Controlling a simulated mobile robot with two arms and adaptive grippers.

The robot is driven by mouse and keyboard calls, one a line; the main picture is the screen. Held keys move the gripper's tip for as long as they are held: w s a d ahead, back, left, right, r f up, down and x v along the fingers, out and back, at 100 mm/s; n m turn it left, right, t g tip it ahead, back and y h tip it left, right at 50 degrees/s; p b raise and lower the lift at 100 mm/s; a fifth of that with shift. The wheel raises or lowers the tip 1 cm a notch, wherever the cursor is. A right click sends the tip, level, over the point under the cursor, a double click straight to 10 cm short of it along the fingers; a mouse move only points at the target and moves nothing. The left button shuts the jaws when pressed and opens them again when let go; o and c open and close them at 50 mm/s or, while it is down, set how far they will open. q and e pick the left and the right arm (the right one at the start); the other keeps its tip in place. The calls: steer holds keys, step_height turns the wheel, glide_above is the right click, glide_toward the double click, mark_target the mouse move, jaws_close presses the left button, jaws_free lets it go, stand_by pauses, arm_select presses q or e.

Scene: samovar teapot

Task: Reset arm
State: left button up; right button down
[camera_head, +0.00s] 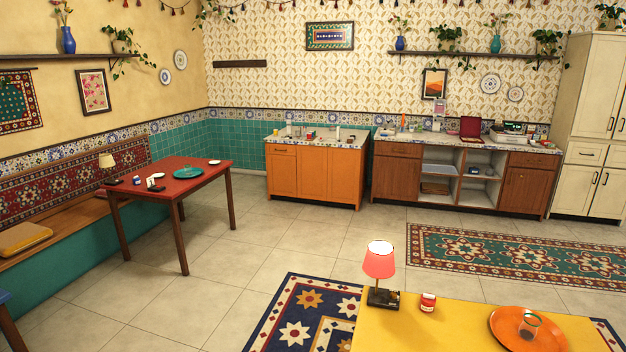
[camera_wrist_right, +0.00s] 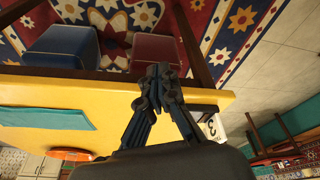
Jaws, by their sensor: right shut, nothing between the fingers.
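My right gripper (camera_wrist_right: 160,72) shows in the right wrist view. Its fingers meet at the tips, with nothing between them. It is seen against the edge of a yellow table (camera_wrist_right: 75,83); I cannot tell how high it is above the table. Neither gripper shows in the head view, and my left gripper is in no view.
In the head view, the yellow table (camera_head: 450,325) at the front holds a pink-shaded lamp (camera_head: 379,260), a small red item (camera_head: 428,302) and an orange tray (camera_head: 505,333) with a glass (camera_head: 530,325). A red table (camera_head: 195,182) stands left. Tiled floor between is open.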

step_height(320, 180, down, 15)
steer(key=s+b, duration=0.2)
steer(key=s+d+f+g+b, duration=0.1)
steer(key=s+f+b, duration=0.1)
steer(key=s+f, duration=0.7)
steer(key=s+d+f+g+b, duration=0.1)
steer(key=s+d+f+b, duration=0.1)
steer(key=s+f, duration=0.7)
step_height(320, 180, down, 4)
steer(key=shift+d+f+b, duration=0.15)
steer(key=shift+b, duration=0.2)
